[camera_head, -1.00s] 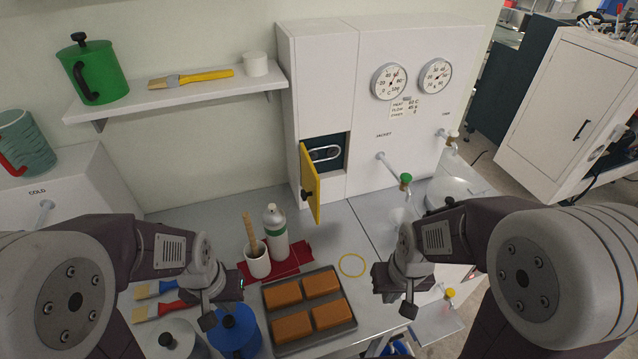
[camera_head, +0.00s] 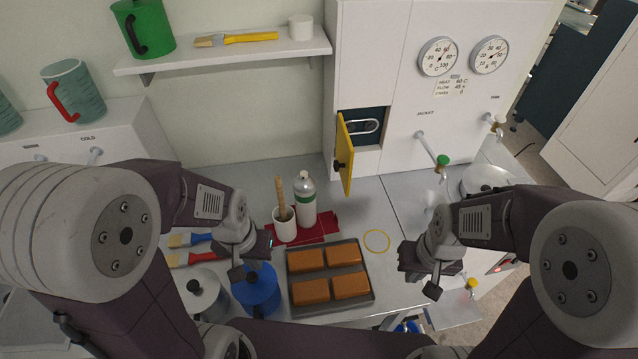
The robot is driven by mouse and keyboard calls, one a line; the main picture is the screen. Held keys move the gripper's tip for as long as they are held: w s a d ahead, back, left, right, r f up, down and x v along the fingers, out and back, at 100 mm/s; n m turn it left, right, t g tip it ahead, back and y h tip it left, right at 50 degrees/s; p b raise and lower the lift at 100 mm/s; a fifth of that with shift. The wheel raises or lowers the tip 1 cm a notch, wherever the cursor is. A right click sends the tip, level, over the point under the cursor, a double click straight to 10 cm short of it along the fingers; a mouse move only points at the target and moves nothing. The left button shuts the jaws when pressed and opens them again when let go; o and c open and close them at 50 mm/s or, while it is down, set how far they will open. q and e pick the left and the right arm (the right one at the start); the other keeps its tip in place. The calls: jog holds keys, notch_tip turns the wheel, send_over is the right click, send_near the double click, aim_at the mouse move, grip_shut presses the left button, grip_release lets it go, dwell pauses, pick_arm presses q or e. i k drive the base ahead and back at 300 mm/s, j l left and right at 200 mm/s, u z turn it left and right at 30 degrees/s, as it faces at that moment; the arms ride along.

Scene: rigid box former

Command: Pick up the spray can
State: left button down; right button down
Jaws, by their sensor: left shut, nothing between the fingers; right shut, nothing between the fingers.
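The spray can (camera_head: 306,203) is a pale grey-white bottle with a green band and a white cap. It stands upright on a red cloth (camera_head: 322,232), beside a white cup (camera_head: 285,228) that holds a wooden-handled tool (camera_head: 281,193). My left gripper (camera_head: 254,262) is shut and empty, to the left of the can and nearer to me, above the blue lidded pot. My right gripper (camera_head: 424,272) is shut and empty, well to the right of the can, past the baking tray. Neither gripper touches the can.
A tray (camera_head: 330,302) of orange-brown blocks lies in front of the cloth. A blue pot (camera_head: 257,291) and a grey lidded pot (camera_head: 201,294) stand left of it. A yellow ring (camera_head: 377,241) lies to the right. A yellow cabinet door (camera_head: 345,155) stands open behind.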

aim_at(304, 190)
jog(key=k+j+u, duration=0.45)
jog(key=u, duration=0.15)
jog(key=i+j+u, duration=0.2)
jog(key=u, duration=0.15)
